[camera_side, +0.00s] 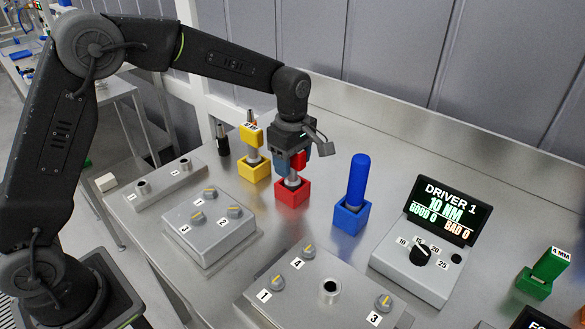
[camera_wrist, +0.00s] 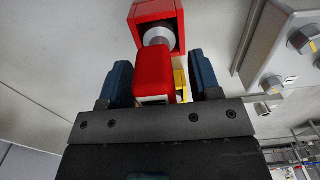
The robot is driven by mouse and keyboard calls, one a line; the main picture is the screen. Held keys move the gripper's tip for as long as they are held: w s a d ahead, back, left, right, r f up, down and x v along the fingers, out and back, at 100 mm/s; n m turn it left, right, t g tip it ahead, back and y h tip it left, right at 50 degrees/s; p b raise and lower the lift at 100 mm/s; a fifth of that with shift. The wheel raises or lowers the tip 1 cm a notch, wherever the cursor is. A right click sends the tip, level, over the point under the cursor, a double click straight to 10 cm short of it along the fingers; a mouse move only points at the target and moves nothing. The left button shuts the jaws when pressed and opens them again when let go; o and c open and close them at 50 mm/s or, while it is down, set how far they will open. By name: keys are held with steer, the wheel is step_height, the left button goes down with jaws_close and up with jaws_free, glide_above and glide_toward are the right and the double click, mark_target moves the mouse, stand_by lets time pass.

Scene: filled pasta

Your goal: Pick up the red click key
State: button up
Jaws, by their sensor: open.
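The red click key (camera_side: 299,160) stands upright in its red holder (camera_side: 292,192), its metal shaft going down into the holder. In the wrist view the red handle (camera_wrist: 154,76) shows end-on, with the shaft and the red holder (camera_wrist: 143,12) beyond it. My gripper (camera_side: 291,164) is above the holder, and its blue fingers are on either side of the handle. In the wrist view my gripper (camera_wrist: 161,78) is open, with a visible gap between each finger and the handle. The side view hides part of the handle behind a finger.
A yellow key (camera_side: 251,135) in a yellow holder (camera_side: 254,170) stands close on the left. A blue tool (camera_side: 357,180) in a blue holder (camera_side: 351,218) stands on the right. Grey numbered fixtures (camera_side: 210,232) and a driver display (camera_side: 440,208) are nearer the front.

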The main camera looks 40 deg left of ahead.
steer(key=shift+f, duration=0.1)
jaws_close()
stand_by(0.5)
step_height(320, 180, up, 10)
steer(key=shift+r, duration=0.1)
stand_by(0.4)
steer(key=s+a+r+m, duration=0.1)
steer(key=s+a, duration=0.3)
steer(key=s, duration=0.4)
steer(key=s+a+r+m, duration=0.1)
steer(key=s+a+r, duration=0.1)
steer(key=s+a, duration=0.3)
steer(key=s, duration=0.3)
steer(key=shift+m, duration=0.4)
